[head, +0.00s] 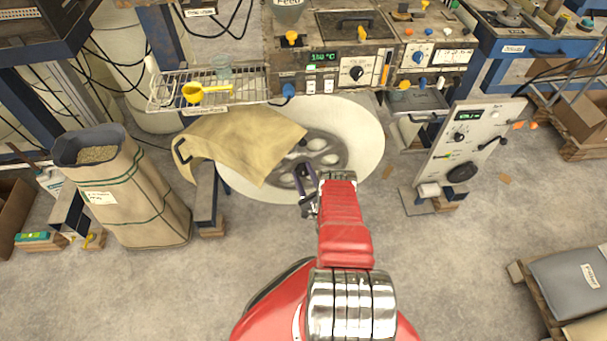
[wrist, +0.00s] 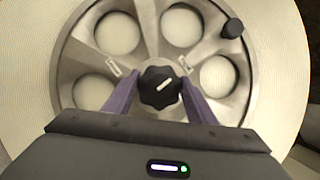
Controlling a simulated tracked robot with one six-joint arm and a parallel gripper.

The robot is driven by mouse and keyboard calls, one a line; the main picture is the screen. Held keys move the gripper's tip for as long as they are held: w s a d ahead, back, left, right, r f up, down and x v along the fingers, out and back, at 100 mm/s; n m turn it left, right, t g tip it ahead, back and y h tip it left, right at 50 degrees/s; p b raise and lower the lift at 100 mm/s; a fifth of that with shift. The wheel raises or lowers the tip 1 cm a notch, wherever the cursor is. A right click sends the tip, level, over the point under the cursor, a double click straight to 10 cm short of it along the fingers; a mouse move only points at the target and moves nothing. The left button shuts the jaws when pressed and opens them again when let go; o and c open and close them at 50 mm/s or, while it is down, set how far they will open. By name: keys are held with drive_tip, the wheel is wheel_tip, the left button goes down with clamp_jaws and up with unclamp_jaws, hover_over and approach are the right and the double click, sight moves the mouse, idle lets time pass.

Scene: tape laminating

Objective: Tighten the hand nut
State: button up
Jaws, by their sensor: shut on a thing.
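The hand nut (wrist: 160,86) is a black lobed knob with a white line mark, at the hub of a grey metal wheel (wrist: 84,45) in the wrist view. My gripper (wrist: 160,100) has its two purple fingers on either side of the knob and is shut on it. The white line on the knob slants up to the right. In the head view my gripper (head: 305,188) reaches to the wheel (head: 330,138) in the middle of the large pale roll (head: 365,125). The hand nut is hidden there by my gripper.
A small black handle (wrist: 232,28) stands on the wheel's rim. A tan sheet (head: 240,140) hangs over the roll's left side. A machine with knobs (head: 355,72) stands behind, a grey control panel (head: 470,140) to the right, and a grain sack (head: 135,200) to the left.

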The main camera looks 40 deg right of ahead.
drive_tip(key=shift+s+f, duration=0.1)
drive_tip(key=shift+f, duration=0.05)
drive_tip(key=o, duration=1.1)
drive_tip(key=shift+c, duration=0.2)
drive_tip(key=v, duration=0.7)
drive_tip(key=shift+s+a, duration=0.15)
drive_tip(key=shift+s, duration=0.05)
